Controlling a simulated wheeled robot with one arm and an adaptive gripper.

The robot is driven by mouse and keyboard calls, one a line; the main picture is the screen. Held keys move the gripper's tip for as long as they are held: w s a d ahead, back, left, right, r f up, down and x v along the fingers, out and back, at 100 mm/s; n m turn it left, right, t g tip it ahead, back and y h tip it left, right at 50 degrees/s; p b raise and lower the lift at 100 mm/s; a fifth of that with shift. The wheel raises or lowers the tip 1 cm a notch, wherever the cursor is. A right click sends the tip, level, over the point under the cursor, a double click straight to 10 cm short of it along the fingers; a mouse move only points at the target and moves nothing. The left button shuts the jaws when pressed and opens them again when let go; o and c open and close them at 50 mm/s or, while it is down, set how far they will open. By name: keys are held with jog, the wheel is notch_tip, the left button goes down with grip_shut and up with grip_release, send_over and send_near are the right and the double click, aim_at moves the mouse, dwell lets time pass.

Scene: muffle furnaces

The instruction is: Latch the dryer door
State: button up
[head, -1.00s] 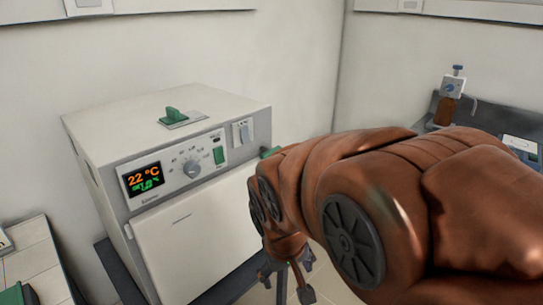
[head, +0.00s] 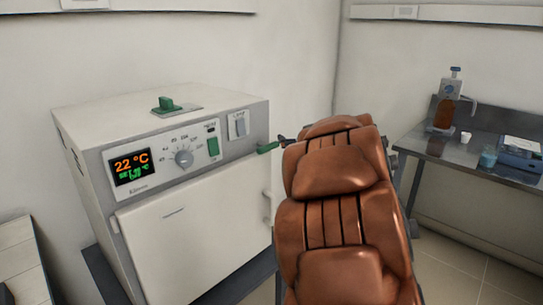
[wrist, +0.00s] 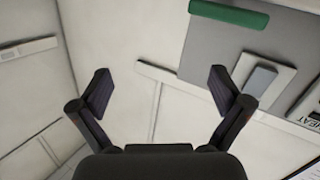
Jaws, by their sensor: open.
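The dryer (head: 160,105) is a white box with a grey control panel and a display reading 22 °C. Its white door (head: 195,235) lies against or close to the front; I cannot tell if it is fully flush. A green latch handle (head: 267,147) sticks out at the panel's right end, above the door's right side. It also shows in the wrist view as a green bar (wrist: 229,13) at the top. My gripper (wrist: 160,83) is open and empty, short of the handle. In the head view my brown arm mostly hides it; only a dark tip shows beside the handle.
A grey bench (head: 445,157) at right holds a brown dispenser bottle (head: 444,112), a small cup, a beaker and a blue device (head: 520,153). The wall runs close behind the dryer.

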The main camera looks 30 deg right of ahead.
aim_at(271, 147)
jog(key=a+f+n+t+y+b, duration=0.1)
jog(key=a+f+n+y+b, duration=0.2)
jog(key=f+y, duration=0.4)
jog(key=shift+y, duration=0.7)
jog(key=shift+r+x, duration=0.25)
jog(key=shift+x, duration=0.95)
jog(key=shift+r+x, duration=0.2)
jog(key=shift+x, duration=0.95)
jog(key=shift+r+x, duration=0.25)
jog(key=shift+x, duration=0.95)
jog(key=c, duration=0.8)
jog(key=shift+n, duration=0.3)
